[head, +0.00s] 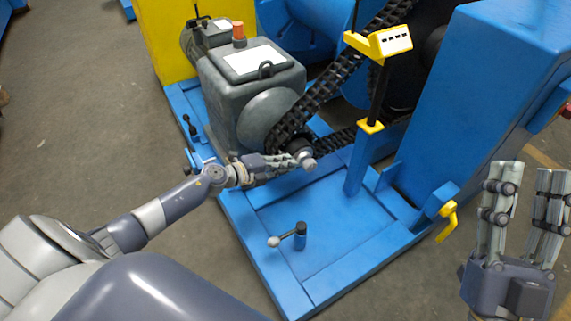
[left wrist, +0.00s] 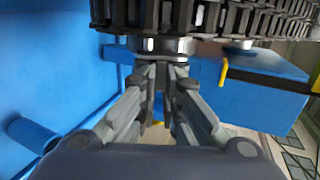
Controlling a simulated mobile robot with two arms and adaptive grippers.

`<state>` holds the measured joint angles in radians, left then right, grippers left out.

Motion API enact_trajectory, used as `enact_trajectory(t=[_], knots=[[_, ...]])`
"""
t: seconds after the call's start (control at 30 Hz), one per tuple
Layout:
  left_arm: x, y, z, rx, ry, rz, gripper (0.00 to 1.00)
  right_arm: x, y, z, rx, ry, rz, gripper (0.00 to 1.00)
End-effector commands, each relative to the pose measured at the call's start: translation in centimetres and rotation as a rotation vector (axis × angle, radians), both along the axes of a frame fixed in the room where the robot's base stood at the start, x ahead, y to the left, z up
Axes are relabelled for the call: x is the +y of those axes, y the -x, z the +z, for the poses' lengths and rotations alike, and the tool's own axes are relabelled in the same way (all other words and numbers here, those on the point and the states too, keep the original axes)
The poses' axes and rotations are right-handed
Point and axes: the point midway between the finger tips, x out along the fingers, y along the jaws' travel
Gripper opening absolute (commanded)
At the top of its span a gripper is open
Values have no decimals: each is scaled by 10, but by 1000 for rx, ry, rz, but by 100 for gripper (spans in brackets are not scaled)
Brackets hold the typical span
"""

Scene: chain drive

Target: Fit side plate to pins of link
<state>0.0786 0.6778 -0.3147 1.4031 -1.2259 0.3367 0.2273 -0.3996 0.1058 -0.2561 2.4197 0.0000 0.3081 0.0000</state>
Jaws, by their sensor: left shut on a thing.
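My left gripper (head: 300,157) is at the lower end of the black chain (head: 330,92), beside the grey motor housing. In the left wrist view, its fingers (left wrist: 162,78) are shut on a small dark piece, which I take to be the side plate (left wrist: 160,57). Bright metal pins (left wrist: 152,44) show just above the plate, close under the chain (left wrist: 200,16). I cannot tell whether the plate is on the pins. The fingers hide part of the plate. My right gripper (head: 522,215) is open and empty at the lower right, away from the chain.
The grey motor housing (head: 250,85) stands on the blue base frame (head: 300,262). A yellow-topped post (head: 378,85) and a large blue housing (head: 480,95) stand to the right. A ball-ended lever (head: 290,237) and a yellow handle (head: 447,220) stick out nearer me.

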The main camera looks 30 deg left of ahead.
Motion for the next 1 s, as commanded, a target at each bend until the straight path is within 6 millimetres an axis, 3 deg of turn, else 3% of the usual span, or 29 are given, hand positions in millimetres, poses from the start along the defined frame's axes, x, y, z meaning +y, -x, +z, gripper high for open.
enact_trajectory(t=[0.7,0.83,1.0], knots=[[8,-5,0,-1,0,2,0,-1,14,9,-82,-28,7,40],[9,-5,1,-2,-1,2,29,-1,15,10,-85,-30,7,40],[10,-5,1,-2,-2,5,29,-1,14,10,-83,-29,7,40]])
